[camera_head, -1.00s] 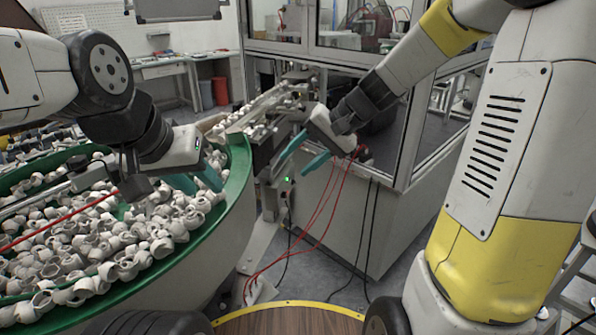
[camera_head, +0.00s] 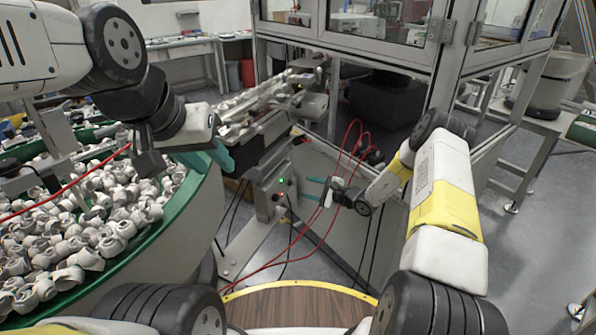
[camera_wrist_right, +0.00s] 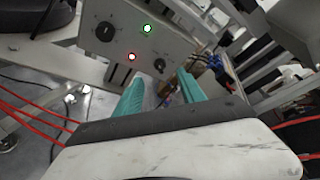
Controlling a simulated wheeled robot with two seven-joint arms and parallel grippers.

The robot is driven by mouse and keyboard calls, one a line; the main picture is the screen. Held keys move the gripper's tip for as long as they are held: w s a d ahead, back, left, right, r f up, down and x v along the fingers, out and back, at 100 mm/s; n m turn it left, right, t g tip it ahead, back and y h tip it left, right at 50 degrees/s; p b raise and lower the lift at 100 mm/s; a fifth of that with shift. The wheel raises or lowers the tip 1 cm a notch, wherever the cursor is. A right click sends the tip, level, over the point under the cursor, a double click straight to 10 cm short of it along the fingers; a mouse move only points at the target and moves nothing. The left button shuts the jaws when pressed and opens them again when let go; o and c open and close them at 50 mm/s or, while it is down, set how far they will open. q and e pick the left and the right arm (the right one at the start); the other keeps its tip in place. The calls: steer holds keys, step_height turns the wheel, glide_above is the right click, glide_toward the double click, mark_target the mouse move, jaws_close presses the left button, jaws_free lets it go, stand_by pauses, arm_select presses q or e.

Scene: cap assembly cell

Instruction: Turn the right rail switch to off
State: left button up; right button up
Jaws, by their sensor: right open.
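A grey control box (camera_head: 268,198) stands beside the bowl feeder, with a lit green light. The right wrist view shows its tilted face (camera_wrist_right: 122,45) with a dark knob (camera_wrist_right: 105,32) at left, a smaller dark knob (camera_wrist_right: 160,65) at lower right, and green and red lights lit. My right gripper (camera_head: 316,189) is open and empty, its teal fingers pointing at the box from the right. In the wrist view its fingertips (camera_wrist_right: 161,78) lie either side of the smaller knob; contact cannot be told. My left gripper (camera_head: 208,158) hangs over the feeder rim, fingers apart.
The green-rimmed bowl (camera_head: 190,212) full of white caps is at left. A linear rail (camera_head: 262,125) runs behind the box. Red cables (camera_head: 335,190) loop near my right gripper. A glass-walled enclosure (camera_head: 375,45) stands behind.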

mark_target(293, 184)
steer(key=x, duration=0.8)
steer(key=shift+d+f, duration=0.1)
jaws_close()
